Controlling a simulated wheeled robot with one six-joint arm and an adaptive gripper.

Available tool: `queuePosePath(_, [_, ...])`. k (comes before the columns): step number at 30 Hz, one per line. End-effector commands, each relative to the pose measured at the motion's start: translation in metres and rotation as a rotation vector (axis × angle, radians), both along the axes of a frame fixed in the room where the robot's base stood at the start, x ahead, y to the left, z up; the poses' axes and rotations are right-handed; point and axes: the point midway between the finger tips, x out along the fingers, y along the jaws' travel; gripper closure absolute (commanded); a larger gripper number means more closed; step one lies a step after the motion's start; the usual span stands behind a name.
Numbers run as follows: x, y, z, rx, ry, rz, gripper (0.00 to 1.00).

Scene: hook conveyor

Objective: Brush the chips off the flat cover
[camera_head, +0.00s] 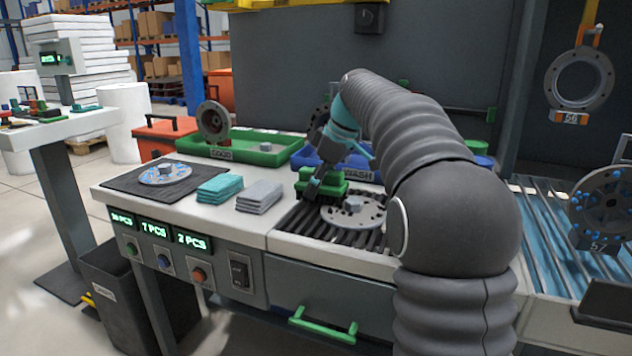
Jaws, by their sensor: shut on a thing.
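My gripper (318,176) is at the wash grate, seen from behind my arm. It is shut on a green brush (333,186), which is partly hidden by the fingers. The brush is at the back left edge of a flat grey round cover (352,216); I cannot tell whether it touches. The cover lies on the dark slatted grate (300,221) and has holes and a small raised block in the middle. I cannot make out chips on it. Another round cover (164,174) with blue marks lies on a black mat (122,181) at the left.
Teal cloths (219,188) and grey cloths (260,196) are stacked between mat and grate. Behind are a green GOOD tray (262,158) with a ringed part (213,122) and a blue WASH tray (372,177). At right, parts hang on hooks, one (604,207) dotted blue.

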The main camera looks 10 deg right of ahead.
Motion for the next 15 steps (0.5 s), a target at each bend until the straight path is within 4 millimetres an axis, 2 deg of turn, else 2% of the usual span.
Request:
queuePosePath(8, [0.0, 0.0, 0.002, 0.0, -0.002, 0.001, 0.66])
queuePosePath(15, [0.0, 0.0, 0.021, -0.001, -0.003, 0.001, 0.66])
